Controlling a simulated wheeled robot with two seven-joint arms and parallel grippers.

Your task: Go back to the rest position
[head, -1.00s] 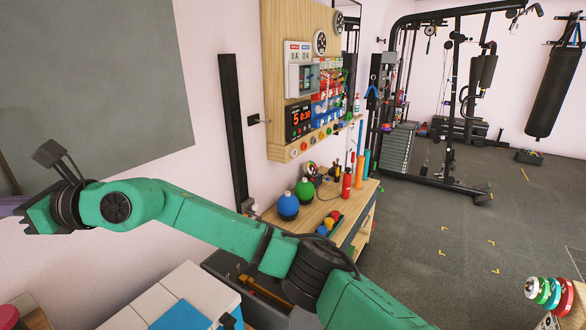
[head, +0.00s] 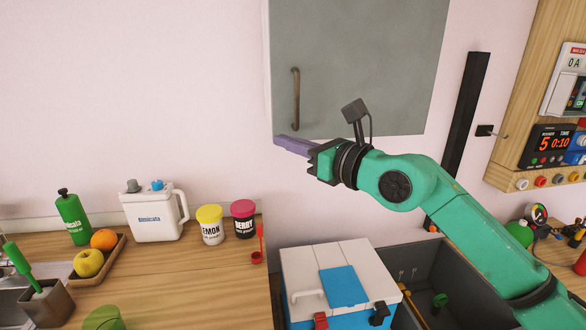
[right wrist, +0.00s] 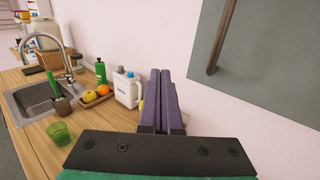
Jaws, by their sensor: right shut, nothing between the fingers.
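My right gripper (head: 280,139) is at the end of my green arm, raised just below the lower edge of a grey cabinet door (head: 375,60) in the head view. Its purple fingers point left. In the right wrist view the two fingers (right wrist: 166,92) lie side by side, shut, with nothing held. The cabinet's dark handle (head: 295,98) is just above the fingers. My left gripper is outside the head view. No plate shows in these views.
A wooden counter (head: 200,290) holds a white jug (head: 153,210), two jars (head: 210,224) and a fruit tray (head: 78,272). A white-lidded cooler (head: 310,258) stands below my right arm. A sink (right wrist: 35,100) shows in the right wrist view. The air left of the fingers is clear.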

